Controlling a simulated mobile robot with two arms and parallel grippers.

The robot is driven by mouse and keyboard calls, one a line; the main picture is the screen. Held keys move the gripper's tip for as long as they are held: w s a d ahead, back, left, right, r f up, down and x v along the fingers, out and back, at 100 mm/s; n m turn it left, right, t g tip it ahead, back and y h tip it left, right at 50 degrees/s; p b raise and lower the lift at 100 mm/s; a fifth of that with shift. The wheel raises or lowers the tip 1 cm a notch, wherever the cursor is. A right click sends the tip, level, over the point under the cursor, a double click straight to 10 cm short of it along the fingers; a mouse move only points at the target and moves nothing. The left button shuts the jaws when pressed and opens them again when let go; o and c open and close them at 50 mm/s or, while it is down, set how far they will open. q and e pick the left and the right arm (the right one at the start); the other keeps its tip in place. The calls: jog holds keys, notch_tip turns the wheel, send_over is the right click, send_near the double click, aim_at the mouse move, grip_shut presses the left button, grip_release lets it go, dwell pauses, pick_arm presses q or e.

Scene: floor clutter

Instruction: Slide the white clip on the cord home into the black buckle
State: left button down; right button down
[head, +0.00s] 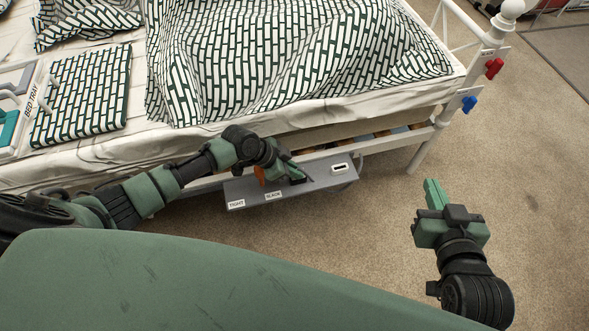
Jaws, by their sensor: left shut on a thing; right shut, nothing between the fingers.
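My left gripper (294,174) is over the grey panel (240,189) at the bed's side. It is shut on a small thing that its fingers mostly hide. A small dark piece (298,181) shows at its fingertips; I cannot tell whether it is the black buckle. A small white piece with a dark middle (340,167) lies on the panel right of this gripper; I cannot tell whether it is the clip. I cannot make out the cord. My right gripper (435,194) is shut and empty, above the carpet, well right of the panel.
An orange piece (260,176) stands beside my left gripper, above labels reading TIGHT (236,204) and SLACK (273,195). The bed (300,112) overhangs behind the panel. Its white post carries red (494,68) and blue (469,104) fittings. Carpet (540,170) at right is clear.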

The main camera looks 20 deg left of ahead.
pick_arm(q)
jog(key=shift+f, duration=0.1)
jog(key=c, duration=1.4)
grip_release()
pick_arm(e)
jog(key=shift+w+a+r, duration=0.15)
jog(key=shift+w+r, duration=0.05)
jog(key=shift+r, duration=0.1)
